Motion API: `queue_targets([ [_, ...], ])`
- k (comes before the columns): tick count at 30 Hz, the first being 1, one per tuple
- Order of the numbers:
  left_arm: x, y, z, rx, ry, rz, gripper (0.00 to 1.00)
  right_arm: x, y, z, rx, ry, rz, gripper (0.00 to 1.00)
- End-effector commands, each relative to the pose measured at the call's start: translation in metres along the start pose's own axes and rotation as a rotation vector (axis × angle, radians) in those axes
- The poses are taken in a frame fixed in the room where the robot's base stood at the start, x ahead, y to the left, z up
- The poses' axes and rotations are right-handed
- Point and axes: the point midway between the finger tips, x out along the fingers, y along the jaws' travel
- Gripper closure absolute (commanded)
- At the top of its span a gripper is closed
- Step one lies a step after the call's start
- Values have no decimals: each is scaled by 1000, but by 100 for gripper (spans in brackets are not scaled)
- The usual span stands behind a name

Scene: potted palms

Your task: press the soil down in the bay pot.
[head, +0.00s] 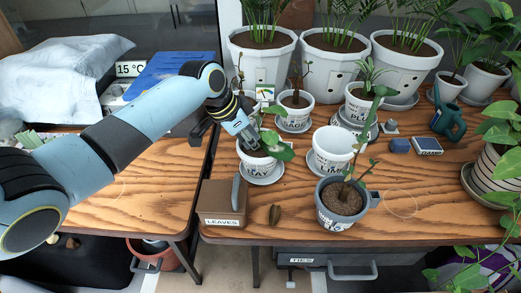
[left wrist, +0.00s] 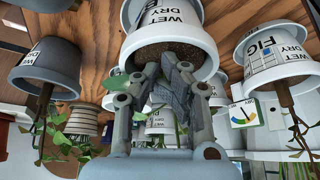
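The bay pot (head: 257,168) is a white pot on a saucer at the near left of the right-hand table, its label partly readable. Green leaves (head: 280,150) show at its right side. My left gripper (head: 250,142) points down into the pot's mouth from the upper left. In the left wrist view a white pot (left wrist: 170,32) marked WET and DRY shows upside down, with brown soil (left wrist: 178,52) at its mouth. The gripper's fingertips (left wrist: 168,68) are together at the soil; I cannot tell whether they touch it. Nothing shows between them. My right gripper is not in view.
An empty-looking white pot (head: 334,147) and a grey pot (head: 342,208) with a plant stand to the right. A box marked LEAVES (head: 223,202) stands in front. Large white planters (head: 262,68) line the back. Bare wood (head: 420,190) lies at the right.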

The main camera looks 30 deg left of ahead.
Motion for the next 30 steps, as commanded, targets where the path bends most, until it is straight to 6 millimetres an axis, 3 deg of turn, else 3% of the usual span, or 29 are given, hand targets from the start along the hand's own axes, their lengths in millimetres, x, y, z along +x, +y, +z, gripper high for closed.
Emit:
queue_targets([
  [30, 13, 1, 7, -1, -2, 1, 100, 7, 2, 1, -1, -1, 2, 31],
])
